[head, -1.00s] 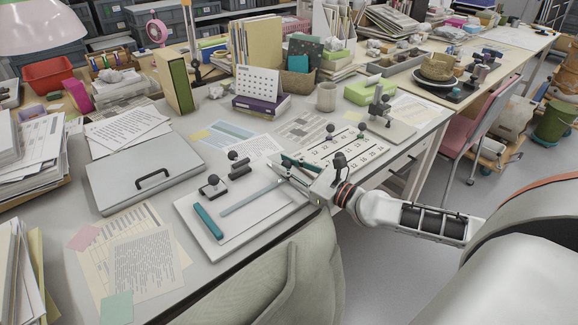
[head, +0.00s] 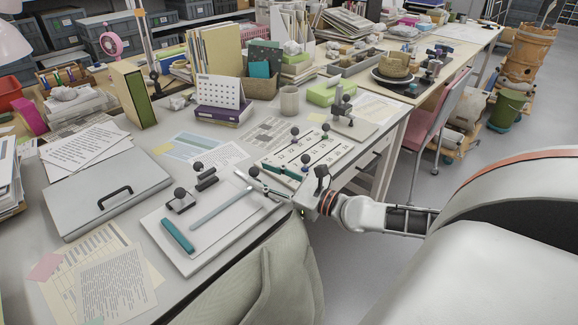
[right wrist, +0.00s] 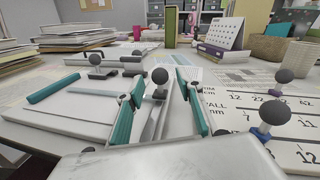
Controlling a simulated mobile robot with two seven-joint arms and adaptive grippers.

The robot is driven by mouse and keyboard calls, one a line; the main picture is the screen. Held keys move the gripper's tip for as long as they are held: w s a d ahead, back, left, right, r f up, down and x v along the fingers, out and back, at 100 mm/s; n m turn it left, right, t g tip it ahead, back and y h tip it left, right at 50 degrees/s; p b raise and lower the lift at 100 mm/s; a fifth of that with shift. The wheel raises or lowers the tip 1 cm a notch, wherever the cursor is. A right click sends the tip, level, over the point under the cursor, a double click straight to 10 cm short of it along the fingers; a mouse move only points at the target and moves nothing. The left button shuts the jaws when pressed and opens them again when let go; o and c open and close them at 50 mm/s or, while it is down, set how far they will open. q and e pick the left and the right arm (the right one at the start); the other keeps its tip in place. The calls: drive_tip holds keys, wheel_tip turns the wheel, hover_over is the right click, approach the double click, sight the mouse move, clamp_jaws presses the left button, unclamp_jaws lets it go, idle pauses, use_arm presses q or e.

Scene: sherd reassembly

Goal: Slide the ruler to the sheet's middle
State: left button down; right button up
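The pale grey-blue ruler (head: 222,207) lies slanted on the white sheet (head: 170,258), which rests on the desk; a teal bar (head: 177,235) lies left of it. The ruler also shows in the right wrist view (right wrist: 90,91), left of the gripper. My right gripper (head: 262,183) hovers near the sheet's right edge, by the ruler's far end. In the right wrist view its two teal-padded fingers (right wrist: 160,100) stand apart, open. A black ball knob (right wrist: 160,76) on a slim grey piece shows between them; I see no contact. My left gripper is out of view.
Two black knobbed blocks (head: 180,200) sit at the sheet's back edge. A numbered white plate with knobs (head: 320,155) lies right of the gripper. A grey case with a handle (head: 80,198) and loose papers (head: 115,285) lie to the left.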

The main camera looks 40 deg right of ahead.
drive_tip(key=shift+v, duration=4.05)
